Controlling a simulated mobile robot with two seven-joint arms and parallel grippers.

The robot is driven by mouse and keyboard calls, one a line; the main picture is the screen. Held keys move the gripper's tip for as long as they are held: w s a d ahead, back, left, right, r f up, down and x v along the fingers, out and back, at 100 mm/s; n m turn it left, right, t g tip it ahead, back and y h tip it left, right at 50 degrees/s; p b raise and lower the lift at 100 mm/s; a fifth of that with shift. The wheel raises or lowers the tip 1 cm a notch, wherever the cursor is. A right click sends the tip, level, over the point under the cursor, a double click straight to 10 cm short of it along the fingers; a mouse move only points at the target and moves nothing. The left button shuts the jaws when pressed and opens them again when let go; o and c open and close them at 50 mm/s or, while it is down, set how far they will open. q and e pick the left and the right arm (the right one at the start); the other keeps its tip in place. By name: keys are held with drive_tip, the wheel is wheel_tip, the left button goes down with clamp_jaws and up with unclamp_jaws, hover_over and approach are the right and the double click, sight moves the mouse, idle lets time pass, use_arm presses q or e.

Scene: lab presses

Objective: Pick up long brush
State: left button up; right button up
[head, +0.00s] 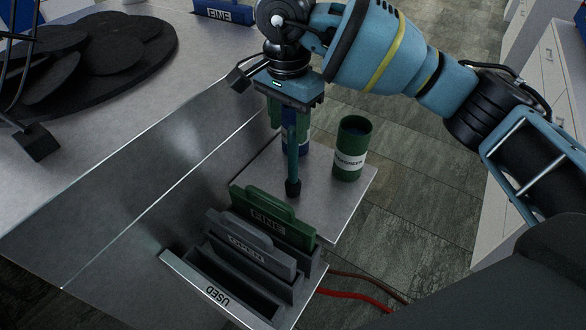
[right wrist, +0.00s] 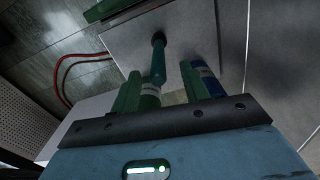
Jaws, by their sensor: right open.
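A long, thin teal stick with a dark end, seemingly the long brush (head: 293,170), runs down from between the fingers of my right gripper (head: 289,125). Its dark end is lowest in the head view, over the metal shelf. In the right wrist view the brush (right wrist: 158,62) shows between the two green fingers of my open right gripper (right wrist: 161,92). A green can (head: 352,150) stands to the right, and a blue can (head: 297,141) is partly hidden behind the gripper. My left gripper is out of view.
A holder of upright plates labelled FINE (head: 268,226), another grey plate (head: 245,249) and a USED slot (head: 217,297) stand at the shelf's front. Dark discs (head: 80,60) lie on the table at left. Red hoses (head: 365,297) run near the floor.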

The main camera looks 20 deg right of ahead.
sight(293, 141)
drive_tip(key=shift+f, duration=0.1)
drive_tip(key=f, duration=0.2)
drive_tip(key=d+f, duration=0.1)
drive_tip(key=f, duration=0.1)
drive_tip(key=shift+p, duration=0.3)
drive_tip(key=shift+f, duration=0.45)
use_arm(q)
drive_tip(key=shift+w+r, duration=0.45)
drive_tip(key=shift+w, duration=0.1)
use_arm(e)
clamp_jaws()
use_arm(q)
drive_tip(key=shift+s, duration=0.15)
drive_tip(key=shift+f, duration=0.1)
use_arm(e)
drive_tip(key=shift+r, duration=0.1)
